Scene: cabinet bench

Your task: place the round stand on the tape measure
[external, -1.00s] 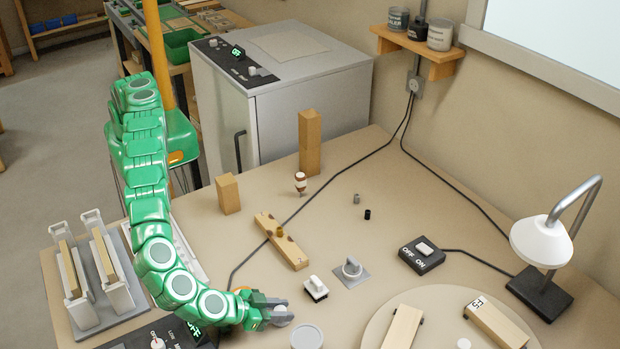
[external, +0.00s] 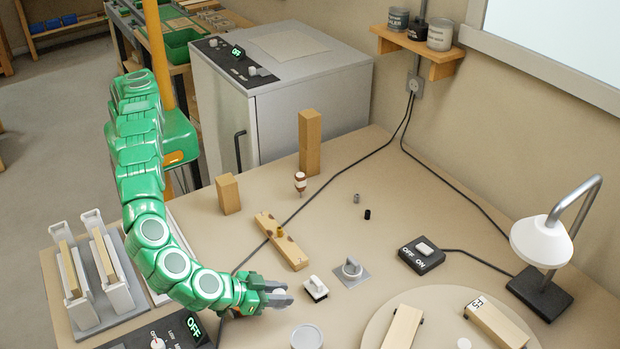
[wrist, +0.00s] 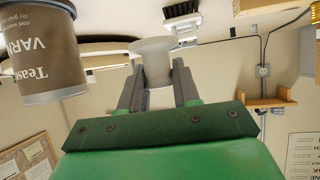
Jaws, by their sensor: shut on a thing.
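My gripper (external: 278,293) is over the front of the bench, shut on a small pale round piece that looks like the round stand. In the wrist view the round stand (wrist: 153,60) is between the fingers, with a wide rim and a narrower body. In the external view the fingers hide most of it. I cannot make out a tape measure in either view.
A can (wrist: 45,60) is near my gripper; its pale lid (external: 307,337) shows at the front edge. A wooden block (external: 282,242) lies behind.

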